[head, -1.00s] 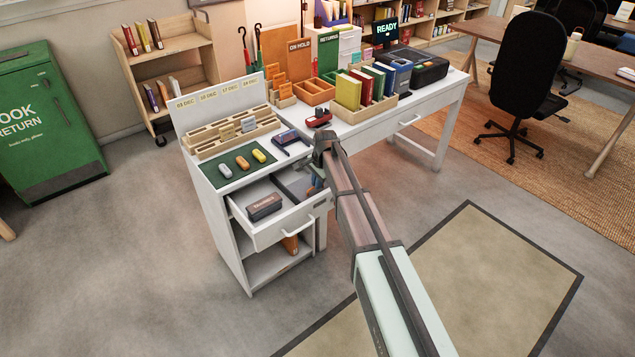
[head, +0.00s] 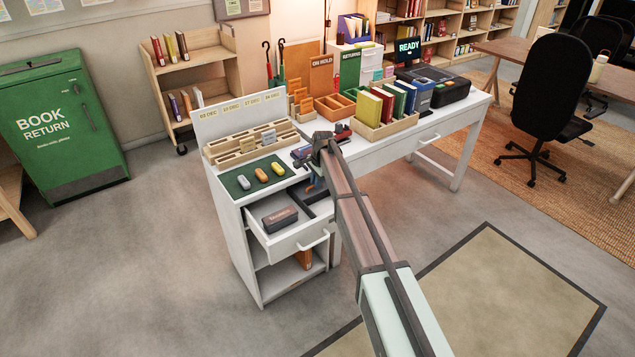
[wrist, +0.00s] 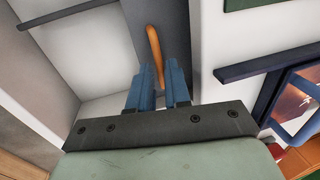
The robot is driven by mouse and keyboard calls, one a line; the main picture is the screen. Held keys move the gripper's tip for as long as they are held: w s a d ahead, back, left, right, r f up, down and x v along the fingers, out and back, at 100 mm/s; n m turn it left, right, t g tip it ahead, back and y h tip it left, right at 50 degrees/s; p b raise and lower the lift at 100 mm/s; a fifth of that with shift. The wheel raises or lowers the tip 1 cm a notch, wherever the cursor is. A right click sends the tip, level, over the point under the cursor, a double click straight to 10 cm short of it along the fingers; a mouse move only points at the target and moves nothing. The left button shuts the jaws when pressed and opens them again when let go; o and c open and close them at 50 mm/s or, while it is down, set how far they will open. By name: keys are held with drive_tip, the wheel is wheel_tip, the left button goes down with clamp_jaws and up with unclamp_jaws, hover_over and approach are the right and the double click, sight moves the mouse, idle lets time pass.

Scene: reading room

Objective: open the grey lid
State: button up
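The white drawer (head: 297,243) stands pulled out of the white cabinet. In the wrist view, the grey lid (wrist: 172,25) is a dark grey panel with a slim orange handle (wrist: 153,45) along it. My gripper (wrist: 160,64) has its two blue fingers close together, one on each side of the handle. They look shut on it, with little gap left. In the head view my gripper (head: 314,186) is at the right part of the drawer, and my arm hides much of the lid there. How far the lid is raised is not clear.
A dark labelled case (head: 280,219) lies in the drawer's left part. Above, a green mat (head: 236,186) holds three small coloured items. A wooden card rack (head: 222,150) stands behind it. A crate of books (head: 409,125) is on the desk. Floor in front is clear.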

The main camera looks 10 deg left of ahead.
drive_tip(key=shift+o, duration=1.4)
wheel_tip(320, 180, up, 14)
drive_tip(key=s+d, duration=0.2)
drive_tip(key=shift+f, duration=0.2)
drive_tip(key=d+f+g+y, duration=0.1)
drive_tip(key=d+f, duration=0.5)
drive_tip(key=d, duration=0.3)
drive_tip(key=d+f, duration=0.6)
drive_tip(key=d, duration=0.3)
drive_tip(key=s+d+f+n+g, duration=0.15)
drive_tip(key=s+d+f, duration=0.35)
drive_tip(key=s+f, duration=0.85)
drive_tip(key=s+d+f+n+g+h, duration=0.1)
drive_tip(key=s+d+f, duration=0.2)
drive_tip(key=s+f, duration=0.6)
drive_tip(key=s+d+f+n+g, duration=0.25)
drive_tip(key=s+f, duration=0.25)
drive_tip(key=s, duration=0.9)
drive_tip(key=s+d+f+n+g, duration=0.1)
drive_tip(key=s+d+f+n, duration=0.1)
drive_tip(key=s, duration=1.3)
drive_tip(key=s+d+f+n+g+h, duration=0.1)
drive_tip(key=s+d+f+n, duration=0.1)
drive_tip(key=s, duration=1.3)
drive_tip(key=shift+s+d+h, duration=0.25)
drive_tip(key=shift+d+h, duration=0.05)
drive_tip(key=shift+d, duration=0.15)
